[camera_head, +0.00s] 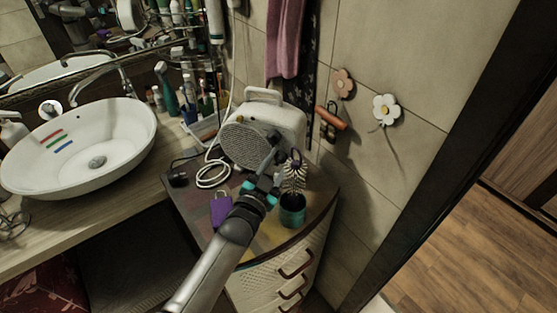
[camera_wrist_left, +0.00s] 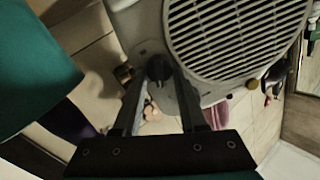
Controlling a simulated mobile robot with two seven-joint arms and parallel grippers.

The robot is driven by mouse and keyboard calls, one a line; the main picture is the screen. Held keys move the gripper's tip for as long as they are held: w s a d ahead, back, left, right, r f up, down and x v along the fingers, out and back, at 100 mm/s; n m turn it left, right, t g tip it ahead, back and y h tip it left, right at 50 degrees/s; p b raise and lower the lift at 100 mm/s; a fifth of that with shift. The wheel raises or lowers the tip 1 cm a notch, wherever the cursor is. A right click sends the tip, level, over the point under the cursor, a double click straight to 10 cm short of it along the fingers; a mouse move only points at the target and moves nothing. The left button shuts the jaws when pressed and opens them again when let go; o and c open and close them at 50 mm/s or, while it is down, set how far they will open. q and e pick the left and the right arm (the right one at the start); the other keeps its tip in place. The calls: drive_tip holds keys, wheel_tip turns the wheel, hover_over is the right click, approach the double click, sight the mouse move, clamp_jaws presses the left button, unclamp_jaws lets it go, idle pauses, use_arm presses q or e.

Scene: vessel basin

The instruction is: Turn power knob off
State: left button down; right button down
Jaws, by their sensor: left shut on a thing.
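A white portable heater (camera_head: 279,111) with a round grey grille stands on the corner cabinet, against the tiled wall. In the left wrist view, the heater (camera_wrist_left: 235,38) shows its grille and a dark power knob (camera_wrist_left: 159,67) on its front panel. My left gripper (camera_wrist_left: 158,78) is shut on this knob, with one finger on each side of it. In the head view my left gripper (camera_head: 276,151) reaches the heater's lower right front and hides the knob. My right gripper is in neither view.
A teal cup (camera_head: 292,213) with a brush (camera_head: 295,173) stands close to the right of my left arm. A purple object (camera_head: 221,209) and a coiled white cable (camera_head: 212,175) lie to its left. A white basin (camera_head: 90,160) is farther left.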

use_arm(q)
drive_tip(key=shift+n, duration=1.1)
drive_tip(key=c, duration=0.8)
unclamp_jaws()
drive_tip(key=shift+a, duration=0.1)
drive_tip(key=shift+o, duration=0.2)
drive_tip(key=v, duration=1.5)
drive_tip(key=shift+p, duration=0.3)
drive_tip(key=shift+s, duration=0.1)
